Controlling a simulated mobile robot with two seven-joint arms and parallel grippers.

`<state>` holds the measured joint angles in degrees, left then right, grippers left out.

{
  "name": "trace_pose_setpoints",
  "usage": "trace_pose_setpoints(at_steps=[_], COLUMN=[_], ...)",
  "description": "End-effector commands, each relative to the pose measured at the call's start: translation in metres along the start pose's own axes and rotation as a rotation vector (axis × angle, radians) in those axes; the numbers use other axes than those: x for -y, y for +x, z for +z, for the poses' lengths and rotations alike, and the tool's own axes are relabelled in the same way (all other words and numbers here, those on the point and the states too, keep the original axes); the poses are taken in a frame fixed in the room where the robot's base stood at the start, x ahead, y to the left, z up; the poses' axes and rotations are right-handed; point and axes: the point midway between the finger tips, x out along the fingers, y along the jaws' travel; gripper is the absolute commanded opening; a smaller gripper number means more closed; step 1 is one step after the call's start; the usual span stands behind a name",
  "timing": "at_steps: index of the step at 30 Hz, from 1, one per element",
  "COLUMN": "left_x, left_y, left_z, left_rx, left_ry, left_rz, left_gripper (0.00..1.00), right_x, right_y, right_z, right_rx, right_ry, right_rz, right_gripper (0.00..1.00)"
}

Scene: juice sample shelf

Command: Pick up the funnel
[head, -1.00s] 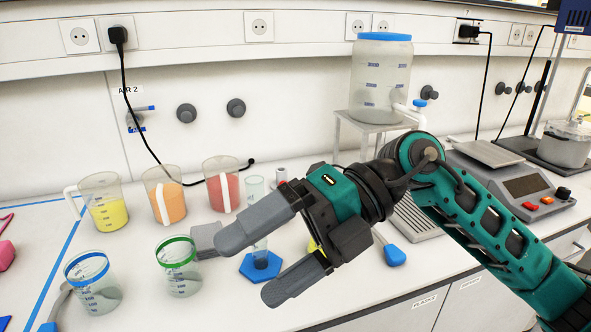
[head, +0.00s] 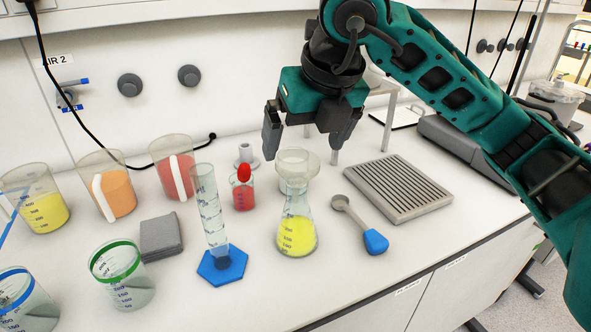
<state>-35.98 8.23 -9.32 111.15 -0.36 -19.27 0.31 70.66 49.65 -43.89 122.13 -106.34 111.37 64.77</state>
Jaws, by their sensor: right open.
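The translucent funnel (head: 298,170) sits upright in the mouth of a conical flask (head: 297,235) that holds yellow liquid. My right gripper (head: 305,151) points down with its two fingers apart and nothing between them. In the picture its fingertips lie just above the funnel's wide rim, one toward each side; I cannot tell the exact gap in depth. The funnel's stem is partly hidden inside the flask neck. My left gripper is not in view.
A graduated cylinder (head: 212,215) on a blue foot and a red-capped bottle (head: 243,190) stand left of the flask. A blue-handled spoon (head: 372,238) and a ribbed grey tray (head: 398,188) lie to the right. Beakers stand farther left. The counter in front is clear.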

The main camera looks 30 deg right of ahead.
Motion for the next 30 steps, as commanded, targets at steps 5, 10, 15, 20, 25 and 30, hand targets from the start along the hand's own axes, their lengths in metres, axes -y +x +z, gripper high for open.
trace_pose_setpoints(at_steps=[5,10,15,20,25,30], left_x=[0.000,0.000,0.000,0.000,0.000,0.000], left_y=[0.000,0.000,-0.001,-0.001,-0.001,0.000], left_z=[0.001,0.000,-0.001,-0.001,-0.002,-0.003], left_rx=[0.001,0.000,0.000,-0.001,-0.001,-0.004], left_ry=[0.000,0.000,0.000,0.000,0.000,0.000], left_rz=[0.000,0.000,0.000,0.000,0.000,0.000], left_gripper=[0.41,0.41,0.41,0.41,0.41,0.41], right_x=[0.000,-0.001,-0.002,-0.002,-0.002,-0.002], right_y=[0.020,0.034,0.061,0.073,0.074,0.074], right_z=[0.000,-0.001,-0.003,-0.003,-0.002,-0.002], right_rx=[-0.002,-0.004,-0.006,-0.003,-0.001,-0.001], right_ry=[0.000,-0.001,-0.001,-0.001,-0.002,-0.002], right_rz=[0.001,0.000,0.001,0.002,0.002,0.002], right_gripper=[1.00,1.00,1.00,1.00,1.00,0.89])
